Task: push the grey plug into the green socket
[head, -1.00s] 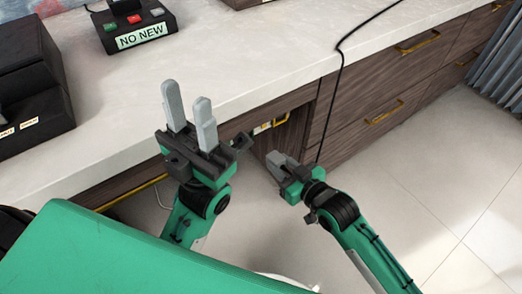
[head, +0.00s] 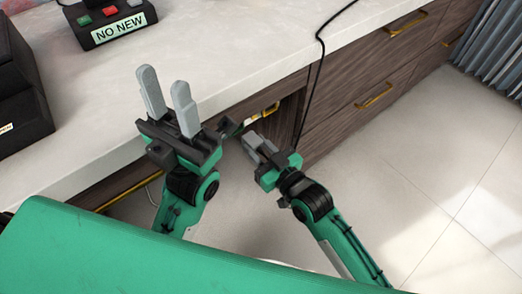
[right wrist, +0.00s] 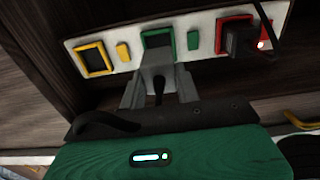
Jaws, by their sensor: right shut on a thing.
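The grey plug (right wrist: 157,72) is between the fingers of my right gripper (right wrist: 159,88), with a black cable at its back. In the right wrist view it overlaps the lower part of the green socket (right wrist: 156,37); I cannot tell whether it touches or has entered. The green socket is in the middle of a pale strip inside the dark wood cabinet. In the head view my right gripper (head: 257,146) is at the cabinet opening, and the plug cannot be made out. My left gripper (head: 165,92) is open and empty, fingers upward, by the desk's front edge.
The strip has a yellow socket (right wrist: 93,58) on the left and a red socket (right wrist: 262,40) on the right with a black plug (right wrist: 239,40) at it. A black cable (head: 319,60) hangs over the desk edge. A "NO NEW" box (head: 108,22) stands on the desk.

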